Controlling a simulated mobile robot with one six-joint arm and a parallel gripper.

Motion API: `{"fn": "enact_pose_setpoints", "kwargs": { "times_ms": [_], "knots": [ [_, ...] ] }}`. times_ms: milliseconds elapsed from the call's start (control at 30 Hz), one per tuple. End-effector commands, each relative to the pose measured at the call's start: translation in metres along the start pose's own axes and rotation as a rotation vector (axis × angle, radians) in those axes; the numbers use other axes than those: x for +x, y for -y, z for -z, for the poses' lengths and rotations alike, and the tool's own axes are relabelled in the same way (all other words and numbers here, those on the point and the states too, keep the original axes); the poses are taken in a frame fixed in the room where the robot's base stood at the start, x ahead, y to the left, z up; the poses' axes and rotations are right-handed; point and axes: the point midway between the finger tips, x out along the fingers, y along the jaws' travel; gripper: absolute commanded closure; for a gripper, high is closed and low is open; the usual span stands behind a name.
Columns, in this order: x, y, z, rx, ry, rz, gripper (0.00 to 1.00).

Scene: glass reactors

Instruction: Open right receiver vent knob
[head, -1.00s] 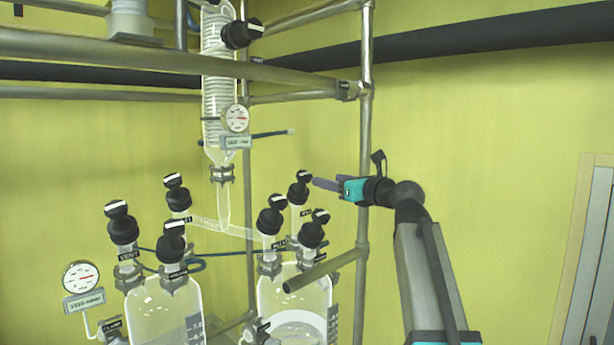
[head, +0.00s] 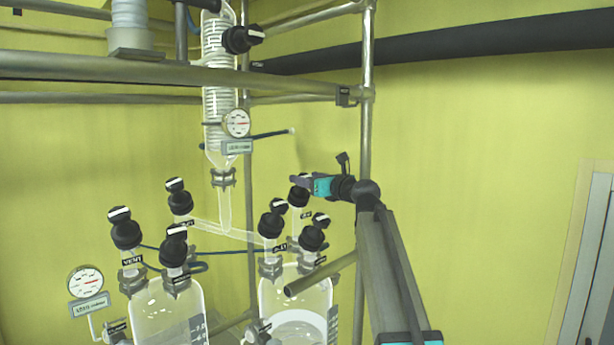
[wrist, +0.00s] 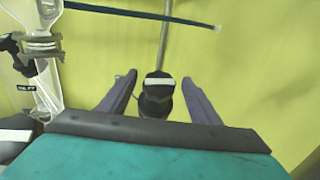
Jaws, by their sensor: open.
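The right receiver (head: 270,296) is a glass vessel with three black knobs on top. Its back knob (head: 298,197) stands upright on a glass neck, and its label is too small to read surely. My gripper (head: 296,181) is at the top of this knob, open, and partly hides it. In the wrist view a black knob (wrist: 156,100) with a white bar across its top stands between the spread fingers of my gripper (wrist: 159,79). Gaps show on both sides, so the fingers do not grip it.
Two more receiver knobs, one at front left (head: 272,222) and one at front right (head: 313,236), stand close by. The left vessel (head: 165,305) has several similar knobs. A metal frame post (head: 367,130) stands behind my arm. Glass piping (wrist: 47,60) is left of the fingers.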

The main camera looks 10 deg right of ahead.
Motion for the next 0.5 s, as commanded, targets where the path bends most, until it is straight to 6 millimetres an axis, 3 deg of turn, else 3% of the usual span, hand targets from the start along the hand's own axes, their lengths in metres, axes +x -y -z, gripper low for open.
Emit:
{"fn": "enact_pose_setpoints", "kwargs": {
  "times_ms": [200,500],
  "knots": [
    [0.0118,-0.0001,-0.0004,-0.001,0.0,0.0,0.43],
    [0.0118,0.0004,0.0003,0.0,0.0,0.001,0.44]
  ]
}}
